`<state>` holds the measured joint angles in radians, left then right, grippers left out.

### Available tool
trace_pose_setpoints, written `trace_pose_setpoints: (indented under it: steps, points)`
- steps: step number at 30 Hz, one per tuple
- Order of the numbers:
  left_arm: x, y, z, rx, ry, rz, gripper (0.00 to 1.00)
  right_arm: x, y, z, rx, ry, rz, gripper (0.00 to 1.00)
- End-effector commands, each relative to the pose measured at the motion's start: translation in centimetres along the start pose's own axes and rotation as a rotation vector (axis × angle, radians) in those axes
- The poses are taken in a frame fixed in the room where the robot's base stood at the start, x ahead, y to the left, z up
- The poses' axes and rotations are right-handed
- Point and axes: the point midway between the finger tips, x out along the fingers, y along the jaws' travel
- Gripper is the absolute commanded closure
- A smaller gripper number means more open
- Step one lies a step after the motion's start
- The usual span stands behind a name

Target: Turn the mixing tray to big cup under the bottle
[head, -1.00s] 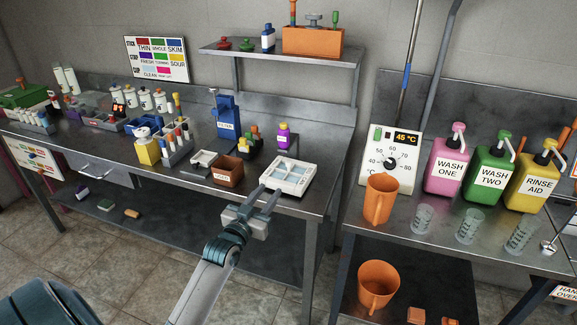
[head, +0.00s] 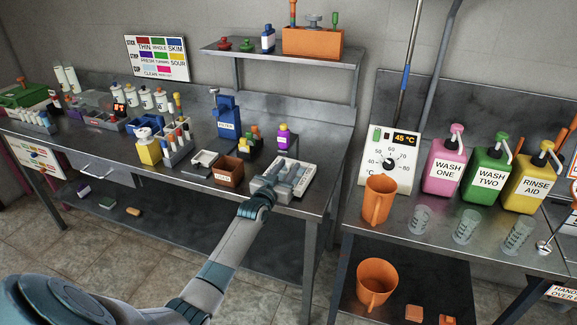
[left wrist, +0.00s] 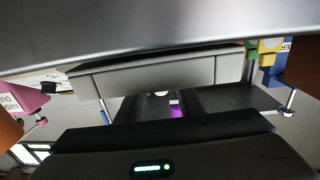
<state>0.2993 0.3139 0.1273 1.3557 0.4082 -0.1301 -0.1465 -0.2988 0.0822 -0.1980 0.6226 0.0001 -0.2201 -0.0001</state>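The square white mixing tray (head: 268,187) lies on the left steel bench near its front edge. Its wells are mostly covered by my left gripper (head: 287,175), which is over it with two grey fingers apart. I cannot tell whether the fingers touch the tray. The big cup under the bottle cannot be made out on the tray. A small purple bottle (head: 283,137) with a yellow cap stands behind the tray. The left wrist view is filled with grey surfaces at close range, and a purple patch (left wrist: 176,110) shows there. My right gripper is not in view.
A brown box (head: 228,172) and a small grey-white tray (head: 205,160) stand left of the mixing tray. A blue pump dispenser (head: 227,120) stands behind them. The right bench holds an orange jug (head: 378,198) and several wash bottles, across a gap.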

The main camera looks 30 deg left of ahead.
Motion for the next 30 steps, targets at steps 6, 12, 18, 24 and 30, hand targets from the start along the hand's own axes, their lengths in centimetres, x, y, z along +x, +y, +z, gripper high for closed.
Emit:
trace_pose_setpoints:
  steps: [6,12,18,24,30]
  points:
    - [0.94,-0.02,-0.05,0.001,0.001,0.000,0.66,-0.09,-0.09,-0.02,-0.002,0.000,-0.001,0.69]
    - [0.98,-0.01,-0.02,0.001,0.001,0.000,0.66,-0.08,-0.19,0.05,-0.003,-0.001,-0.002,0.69]
    - [0.96,-0.01,-0.01,0.000,0.000,0.000,0.95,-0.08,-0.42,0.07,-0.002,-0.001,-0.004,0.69]
    - [0.96,-0.01,0.00,0.000,0.000,-0.001,1.00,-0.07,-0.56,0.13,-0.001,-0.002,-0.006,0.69]
    - [1.29,-0.01,0.08,-0.001,0.000,-0.008,1.00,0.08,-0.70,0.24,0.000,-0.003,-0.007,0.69]
